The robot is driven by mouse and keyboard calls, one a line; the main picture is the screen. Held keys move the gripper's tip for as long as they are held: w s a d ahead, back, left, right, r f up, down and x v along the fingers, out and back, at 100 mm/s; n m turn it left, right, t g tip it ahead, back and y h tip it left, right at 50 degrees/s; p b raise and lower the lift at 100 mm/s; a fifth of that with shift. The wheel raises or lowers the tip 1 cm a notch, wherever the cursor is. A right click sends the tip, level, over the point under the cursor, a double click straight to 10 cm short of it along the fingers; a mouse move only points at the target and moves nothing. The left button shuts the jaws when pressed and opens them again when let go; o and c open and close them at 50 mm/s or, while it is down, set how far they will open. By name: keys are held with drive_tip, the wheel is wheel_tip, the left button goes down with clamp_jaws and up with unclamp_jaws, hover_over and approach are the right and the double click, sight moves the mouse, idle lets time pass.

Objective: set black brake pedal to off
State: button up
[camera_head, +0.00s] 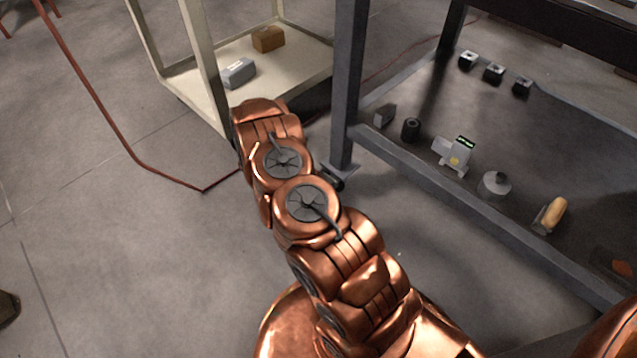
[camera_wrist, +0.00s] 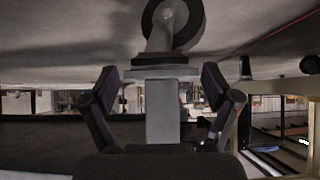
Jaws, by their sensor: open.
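In the wrist view, which looks upside down, a caster with a dark wheel (camera_wrist: 172,22) and a grey fork is straight ahead. A dark flat piece (camera_wrist: 165,60) lies between the fork and a pale grey post (camera_wrist: 162,110); I cannot tell whether it is the black brake pedal. My gripper (camera_wrist: 160,88) is open, with a finger on each side of the post in the picture; no contact can be made out. In the head view a dark caster (camera_head: 333,183) shows at the foot of the grey table leg. My arm hides my gripper there.
A dark-topped table (camera_head: 480,220) with several small items on its shelf stands at the right. A cream cart (camera_head: 300,65) with two boxes is behind my arm. A red cable (camera_head: 95,95) lies on the floor. Floor at left is mostly clear.

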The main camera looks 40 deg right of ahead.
drive_tip(key=v, duration=0.8)
drive_tip(key=shift+a+r, duration=0.25)
drive_tip(key=shift+s, duration=0.1)
